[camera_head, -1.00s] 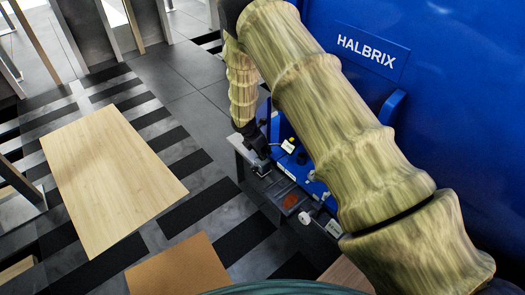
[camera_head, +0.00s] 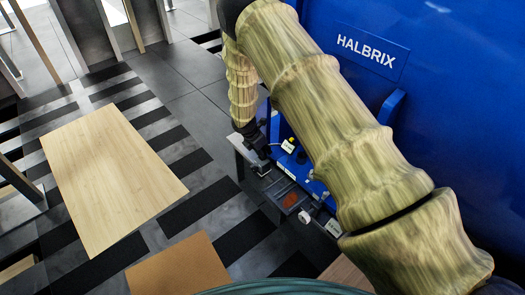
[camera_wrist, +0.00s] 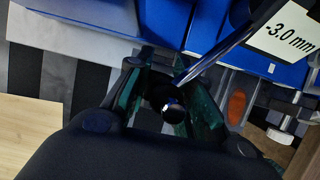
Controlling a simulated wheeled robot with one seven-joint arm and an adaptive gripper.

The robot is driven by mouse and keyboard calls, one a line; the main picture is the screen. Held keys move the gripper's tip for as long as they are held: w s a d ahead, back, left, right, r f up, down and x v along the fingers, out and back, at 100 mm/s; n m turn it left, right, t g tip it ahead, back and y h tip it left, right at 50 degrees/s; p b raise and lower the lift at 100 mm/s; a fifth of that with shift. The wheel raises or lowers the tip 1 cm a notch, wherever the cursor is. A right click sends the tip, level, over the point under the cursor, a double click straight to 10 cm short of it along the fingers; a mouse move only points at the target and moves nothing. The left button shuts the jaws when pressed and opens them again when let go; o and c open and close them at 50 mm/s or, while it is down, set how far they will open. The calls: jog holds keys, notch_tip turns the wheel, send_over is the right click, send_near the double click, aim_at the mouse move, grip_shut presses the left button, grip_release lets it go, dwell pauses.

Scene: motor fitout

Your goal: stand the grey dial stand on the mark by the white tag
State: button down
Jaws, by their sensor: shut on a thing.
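My gripper (camera_wrist: 168,92) is shut on a dark piece with a shiny round end (camera_wrist: 173,108), which I take to be part of the grey dial stand. A slim metal rod (camera_wrist: 232,45) slants up to the right from between the fingers. Most of the stand is hidden by the fingers and wrist. The white tag (camera_wrist: 288,36) reads "-3.0 mm" and lies beyond the rod at upper right. In the head view my gripper (camera_head: 260,158) is low beside the blue machine, left of a white tag (camera_head: 288,145). I cannot make out the mark.
The blue HALBRIX machine (camera_head: 450,90) walls off the right. Pale wooden tabletop (camera_head: 110,175) and brown top (camera_head: 180,268) stand left.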

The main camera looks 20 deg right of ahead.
jog(key=shift+f, duration=0.1)
jog(key=c, duration=1.2)
grip_release()
jog(key=shift+o, duration=0.2)
jog(key=shift+f, duration=0.1)
